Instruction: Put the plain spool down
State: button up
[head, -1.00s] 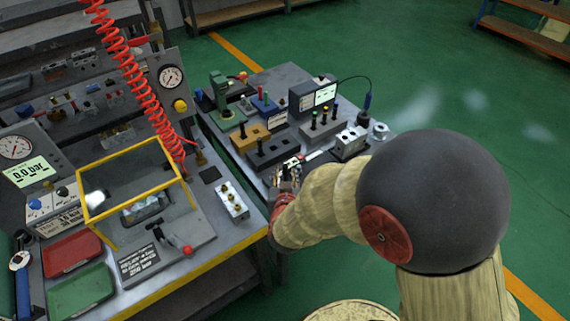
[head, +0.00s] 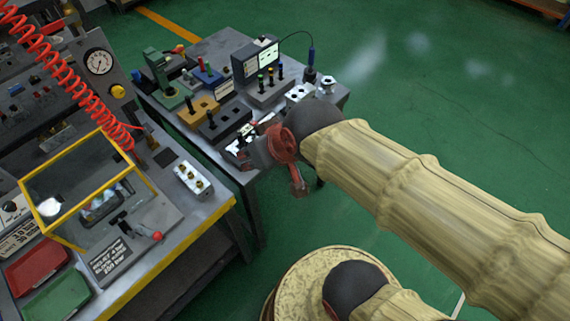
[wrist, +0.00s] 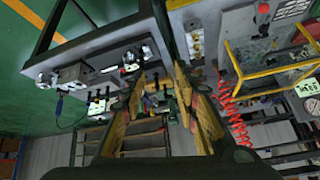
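My gripper (head: 243,152) is low over the near edge of the farther table. In the wrist view its two yellow-padded fingers (wrist: 167,78) stand apart, and I see the background between them with nothing held. I cannot tell for sure which piece is the plain spool. Dark upright pieces stand in a dark grey block (head: 224,124) just beyond my gripper. More upright pieces with coloured tops stand in a grey rack (head: 270,88). A small bright metallic part (wrist: 130,70) lies beside the fingers in the wrist view; its shape is partly hidden.
A yellow-framed guard box (head: 85,185) stands on the left bench, with a valve block (head: 193,179) to its right. A tan block (head: 199,111), a green press (head: 163,82) and a display box (head: 256,60) crowd the farther table. A red coiled hose (head: 75,85) hangs at left.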

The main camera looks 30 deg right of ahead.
jog(key=s+d+r+g+h, duration=0.1)
jog(key=s+d, duration=0.2)
jog(key=s, duration=0.3)
jog(key=shift+s+d+r+g, duration=0.2)
jog(key=shift+s+d+g, duration=0.05)
jog(key=shift+s+g, duration=0.1)
